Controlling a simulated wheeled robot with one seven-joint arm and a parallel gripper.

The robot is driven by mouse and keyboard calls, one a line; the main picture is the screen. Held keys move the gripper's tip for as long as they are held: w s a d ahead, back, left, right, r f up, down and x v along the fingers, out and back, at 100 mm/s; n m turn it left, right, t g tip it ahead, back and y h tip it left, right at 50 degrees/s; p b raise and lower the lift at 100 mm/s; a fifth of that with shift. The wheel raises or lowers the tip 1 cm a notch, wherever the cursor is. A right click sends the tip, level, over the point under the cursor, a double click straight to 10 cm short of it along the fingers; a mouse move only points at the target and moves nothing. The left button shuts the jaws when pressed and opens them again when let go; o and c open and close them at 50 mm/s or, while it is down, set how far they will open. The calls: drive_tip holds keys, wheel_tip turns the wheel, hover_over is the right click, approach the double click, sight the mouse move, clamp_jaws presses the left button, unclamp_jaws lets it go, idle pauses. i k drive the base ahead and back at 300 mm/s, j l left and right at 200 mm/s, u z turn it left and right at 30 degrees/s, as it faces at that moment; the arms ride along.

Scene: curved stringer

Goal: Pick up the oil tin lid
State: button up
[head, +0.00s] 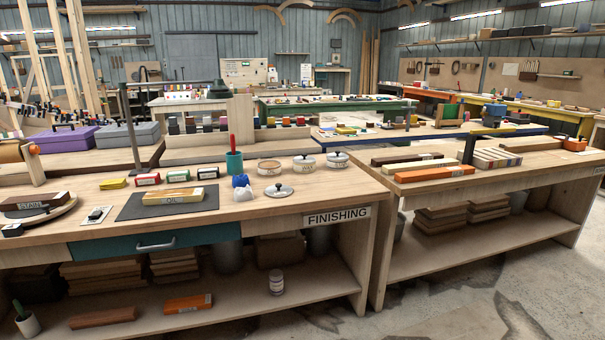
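A round pale metal lid with a dark knob (280,191) lies flat on the finishing bench top, right of the blue and white crumpled cloths. Just behind it stands an open tin (269,171) with brownish contents; its label is too small to read surely. Two similar tins, the middle one (304,165) and the right one (337,161), stand to its right with knobbed lids on. I cannot tell from the labels which tin the loose lid belongs to. My gripper is not in view.
Blue (240,181) and white (243,195) cloths lie left of the lid. A dark mat (133,210) bears a block marked OIL (172,197). A teal cup (234,162) holds a red-handled tool. The bench top (330,188) right of the lid is clear.

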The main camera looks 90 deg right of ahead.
sight(279, 190)
drive_tip(key=z, duration=3.35)
